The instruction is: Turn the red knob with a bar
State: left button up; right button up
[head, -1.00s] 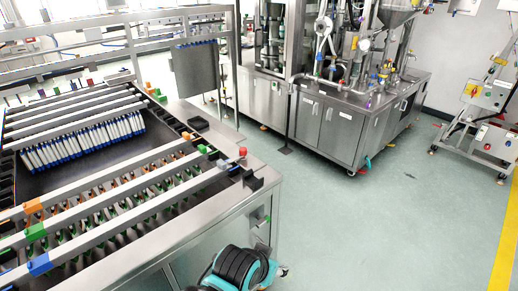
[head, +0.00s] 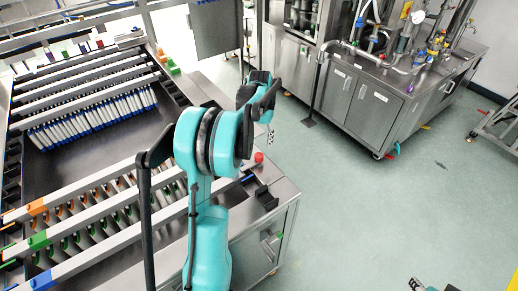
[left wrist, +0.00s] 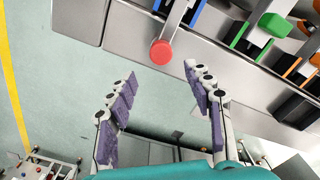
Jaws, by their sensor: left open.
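The red knob (head: 259,157) sits at the right corner of the steel machine in the head view. In the left wrist view the round red knob (left wrist: 161,52) is at the end of a short silver bar (left wrist: 176,18), near the machine's edge. My left gripper (head: 270,136) is just above the knob in the head view, its fingers partly hidden behind my arm. In the left wrist view my left gripper (left wrist: 161,72) is open and empty, the knob just beyond and between its fingertips, apart from them. A piece of my right gripper (head: 416,284) shows at the bottom edge.
Blue, green and orange clips (left wrist: 268,28) on rails lie beside the knob. The machine's tray (head: 75,145) holds a row of blue-and-white tubes. A steel cabinet (head: 360,100) with pipes stands behind.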

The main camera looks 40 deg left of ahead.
aim_at(259, 155)
pick_arm(q)
jog(key=shift+s+f, duration=0.3)
jog(key=shift+f, duration=0.2)
notch_tip(259, 155, down, 7)
jog(key=shift+w+r+b, duration=0.1)
jog(key=shift+w+b, duration=0.05)
jog(key=shift+b, duration=0.5)
jog(key=shift+a, duration=0.1)
grip_shut()
